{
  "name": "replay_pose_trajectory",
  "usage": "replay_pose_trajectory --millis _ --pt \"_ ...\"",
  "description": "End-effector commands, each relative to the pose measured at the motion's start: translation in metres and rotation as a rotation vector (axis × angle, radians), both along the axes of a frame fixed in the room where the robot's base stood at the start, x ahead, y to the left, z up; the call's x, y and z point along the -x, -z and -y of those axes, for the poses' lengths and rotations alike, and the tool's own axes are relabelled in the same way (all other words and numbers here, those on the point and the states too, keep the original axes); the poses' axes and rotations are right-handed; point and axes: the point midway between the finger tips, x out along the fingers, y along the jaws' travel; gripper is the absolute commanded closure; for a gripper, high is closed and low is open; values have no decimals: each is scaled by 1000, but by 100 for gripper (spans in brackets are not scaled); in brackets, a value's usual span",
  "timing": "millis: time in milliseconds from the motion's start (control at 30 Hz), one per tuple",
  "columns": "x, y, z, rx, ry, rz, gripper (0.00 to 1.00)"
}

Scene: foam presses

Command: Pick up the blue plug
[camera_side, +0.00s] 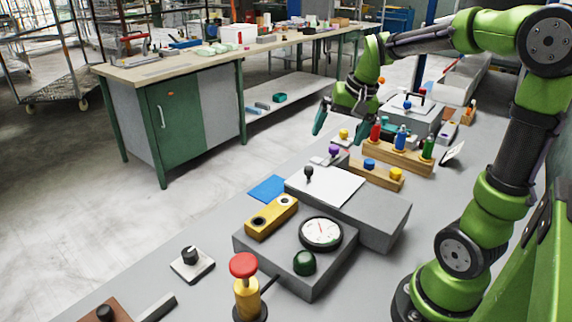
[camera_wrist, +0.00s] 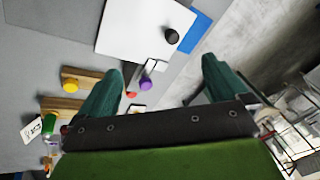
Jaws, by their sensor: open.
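A blue plug (camera_side: 401,138) stands upright in a wooden block (camera_side: 378,150), between a red plug (camera_side: 375,132) and a green plug (camera_side: 428,148). A low blue knob (camera_side: 369,164) sits on a second wooden block (camera_side: 350,170) beside a yellow one (camera_side: 396,174); I cannot tell which blue piece is meant. My gripper (camera_side: 341,122) is open and empty, above and left of these blocks. In the wrist view my gripper (camera_wrist: 162,68) has its fingers wide apart, with a purple knob (camera_wrist: 146,83) seen between them. No blue plug shows there; the left finger hides part of the blocks.
A grey press with a white top (camera_side: 325,186) and a gauge box (camera_side: 305,262) stand nearer the camera. A red-topped post (camera_side: 244,268) stands at the front. A grey box with a knob (camera_side: 408,112) lies behind the plugs. Open floor lies left of the bench.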

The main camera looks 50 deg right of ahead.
Motion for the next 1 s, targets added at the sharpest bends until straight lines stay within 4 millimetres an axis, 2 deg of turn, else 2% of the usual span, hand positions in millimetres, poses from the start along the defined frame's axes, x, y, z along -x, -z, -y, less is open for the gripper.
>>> replay_pose_trajectory --millis 33,100,200,300,400,467,600,700,1000 --pt "10 -4 -31 14 -75 43 0" --pt "25 -5 -67 32 -169 98 0" --pt "49 -3 -109 56 -291 171 0" --pt "70 -1 -139 71 -384 232 0" --pt "85 -2 -158 77 -448 274 0" --pt "89 -6 -165 82 -474 297 0" --pt "91 -14 -172 86 -503 326 21" --pt "91 -13 -172 85 -503 324 33" --pt "91 -13 -171 85 -497 323 33"
